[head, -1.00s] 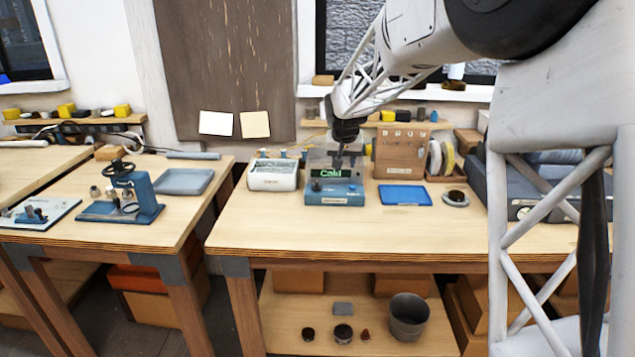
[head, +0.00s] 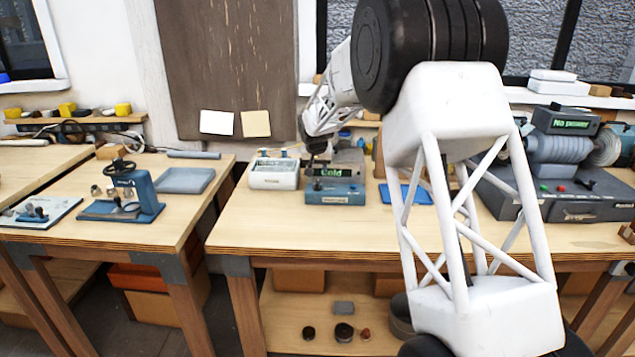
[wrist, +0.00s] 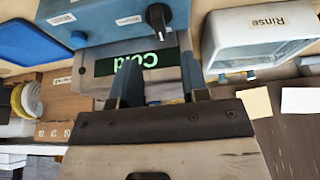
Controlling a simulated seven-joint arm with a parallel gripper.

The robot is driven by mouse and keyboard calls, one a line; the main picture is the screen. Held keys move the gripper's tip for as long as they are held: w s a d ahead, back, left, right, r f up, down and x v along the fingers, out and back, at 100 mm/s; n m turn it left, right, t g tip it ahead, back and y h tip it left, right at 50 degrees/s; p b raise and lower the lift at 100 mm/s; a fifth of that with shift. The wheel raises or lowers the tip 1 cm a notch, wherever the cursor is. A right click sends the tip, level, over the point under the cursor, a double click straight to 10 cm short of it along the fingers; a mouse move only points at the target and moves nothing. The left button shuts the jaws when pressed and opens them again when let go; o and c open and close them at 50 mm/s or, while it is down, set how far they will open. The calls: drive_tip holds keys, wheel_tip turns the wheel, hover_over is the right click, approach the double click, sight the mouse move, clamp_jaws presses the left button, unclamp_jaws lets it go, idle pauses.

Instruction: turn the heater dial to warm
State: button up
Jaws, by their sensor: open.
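The heater (head: 336,193) is a blue box on the middle bench. Its display (head: 329,171) reads "Cold" in green. The wrist view shows the heater (wrist: 115,20) upside down, with the black dial (wrist: 158,17) on its blue face and the green "Cold" display (wrist: 140,61). My gripper (head: 315,157) is over the left part of the heater. In the wrist view my gripper (wrist: 158,78) is open and empty, its two fingers in front of the display. The dial lies beyond the fingertips, between their lines, apparently apart from them.
A white "Rinse" unit (head: 273,174) stands close left of the heater. A blue tray (head: 424,196) lies to the right, partly behind my arm. A grinder-like machine (head: 560,150) with a "No power" display stands farther right.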

sight(318, 182)
drive_tip(key=shift+x, duration=3.9)
clamp_jaws()
